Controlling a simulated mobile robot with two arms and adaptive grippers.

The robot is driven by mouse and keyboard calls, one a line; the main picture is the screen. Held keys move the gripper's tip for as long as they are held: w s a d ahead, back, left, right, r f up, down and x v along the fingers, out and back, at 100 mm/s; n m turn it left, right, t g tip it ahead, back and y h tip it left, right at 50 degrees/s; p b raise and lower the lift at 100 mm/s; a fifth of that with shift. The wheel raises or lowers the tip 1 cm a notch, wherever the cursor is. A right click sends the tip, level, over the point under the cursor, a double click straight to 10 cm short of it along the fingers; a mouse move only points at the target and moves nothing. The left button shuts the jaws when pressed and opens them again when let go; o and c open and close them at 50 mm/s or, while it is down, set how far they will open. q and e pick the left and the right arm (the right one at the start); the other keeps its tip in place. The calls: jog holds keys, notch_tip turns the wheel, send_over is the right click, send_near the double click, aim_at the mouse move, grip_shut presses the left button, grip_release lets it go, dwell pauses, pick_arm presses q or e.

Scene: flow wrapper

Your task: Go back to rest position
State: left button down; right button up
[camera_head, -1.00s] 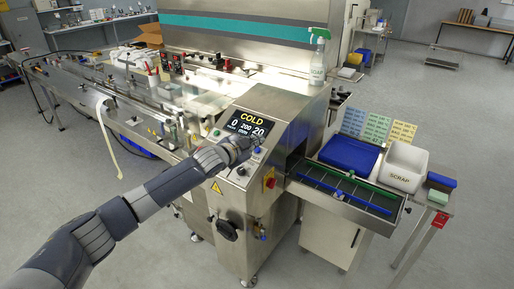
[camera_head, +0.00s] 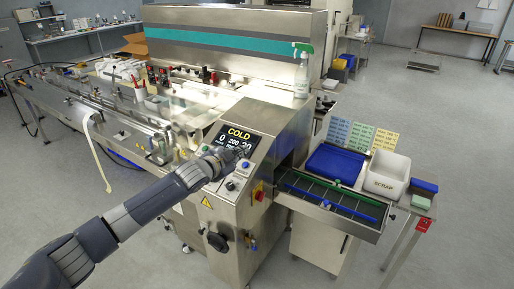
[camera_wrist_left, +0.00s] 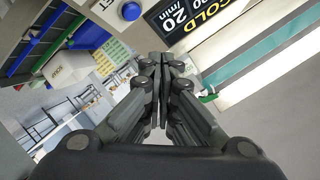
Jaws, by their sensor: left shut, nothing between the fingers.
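My left arm reaches in from the lower left of the head view. My left gripper (camera_head: 238,152) is in front of the machine's control panel, by the lower right of the display (camera_head: 235,138) reading COLD, and covers part of its digits. In the left wrist view my left gripper (camera_wrist_left: 161,65) has its fingers together with nothing between them. The display (camera_wrist_left: 190,22) shows at the top of that view, beside a blue button (camera_wrist_left: 131,11). I cannot tell whether the fingertips touch the panel. My right gripper is not in view.
The flow wrapper (camera_head: 290,130) fills the middle. Its outfeed conveyor (camera_head: 335,203) sticks out to the right, by a blue bin (camera_head: 335,165) and a white SCRAP bin (camera_head: 382,172). A spray bottle (camera_head: 302,75) stands on the machine. Open floor lies at far right.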

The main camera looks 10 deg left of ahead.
pick_arm(q)
jog(key=s+d+f+n+g, duration=0.2)
jog(key=s+d+f, duration=0.45)
jog(key=s, duration=0.35)
jog(key=s+d+f+n+g, duration=0.1)
jog(key=s+d+f+g, duration=0.1)
jog(key=s+d+f, duration=0.5)
jog(key=s+a+f+n+g+y, duration=0.15)
jog(key=s+a, duration=0.25)
jog(key=s, duration=0.7)
jog(key=s+a+f+n+g+y, duration=0.1)
jog(key=s+a+f+n+g, duration=0.2)
jog(key=s, duration=0.8)
jog(key=s+a+n+g+y, duration=0.15)
jog(key=s+a, duration=0.35)
jog(key=s, duration=0.6)
notch_tip(320, 180, down, 32)
jog(key=s+g+b, duration=0.1)
jog(key=g+b, duration=0.1)
jog(key=b, duration=0.4)
jog(key=s+a+f+b, duration=0.1)
jog(key=s+f+b, duration=0.1)
jog(key=s+f, duration=0.6)
jog(key=s+a+f+g+b, duration=0.1)
jog(key=s+a+f+b, duration=0.1)
jog(key=s+f, duration=0.7)
notch_tip(320, 180, down, 5)
jog(key=shift+s+r+b, duration=0.2)
jog(key=shift+b, duration=0.2)
